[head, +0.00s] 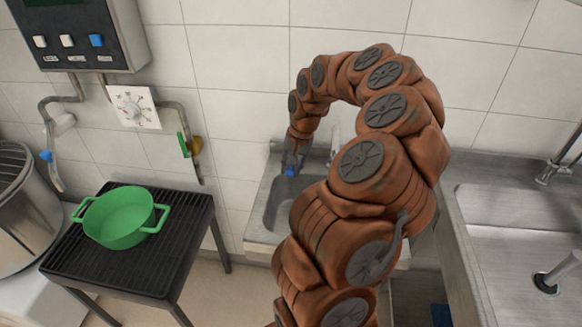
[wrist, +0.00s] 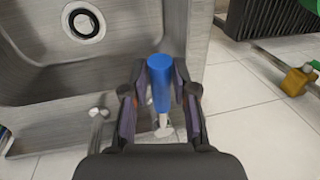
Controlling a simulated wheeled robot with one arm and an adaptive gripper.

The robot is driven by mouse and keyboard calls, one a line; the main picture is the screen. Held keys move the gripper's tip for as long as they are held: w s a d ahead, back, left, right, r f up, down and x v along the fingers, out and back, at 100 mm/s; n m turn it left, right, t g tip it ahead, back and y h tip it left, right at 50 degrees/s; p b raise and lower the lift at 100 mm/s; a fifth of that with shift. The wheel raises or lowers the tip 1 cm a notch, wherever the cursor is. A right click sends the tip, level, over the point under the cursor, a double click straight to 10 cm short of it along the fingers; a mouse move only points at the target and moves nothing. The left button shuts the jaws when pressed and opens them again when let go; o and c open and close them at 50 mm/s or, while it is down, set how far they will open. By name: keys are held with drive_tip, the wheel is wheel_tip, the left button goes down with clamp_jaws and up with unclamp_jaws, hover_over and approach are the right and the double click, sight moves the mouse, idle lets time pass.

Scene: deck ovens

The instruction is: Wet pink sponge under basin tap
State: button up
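No pink sponge shows in either view. The basin (head: 283,212) stands against the wall, partly hidden behind my arm; its steel bowl with a round drain (wrist: 83,22) shows in the wrist view. A metal tap (head: 335,140) at the back of the basin is mostly hidden by my arm. My gripper (head: 293,163) points down over the basin's back left. In the wrist view its fingers (wrist: 160,75) stand on both sides of a blue rounded piece (wrist: 159,85) with a pale metal end. Whether they press on it I cannot tell.
A green pot (head: 120,218) sits on a black slatted stand (head: 105,268) to the left. A yellow valve with a green handle (head: 188,146) is on the wall pipe. A second steel sink (head: 515,208) is at the right. Tiled floor shows between stand and basin.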

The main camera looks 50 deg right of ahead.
clamp_jaws()
drive_tip(key=shift+f, duration=0.1)
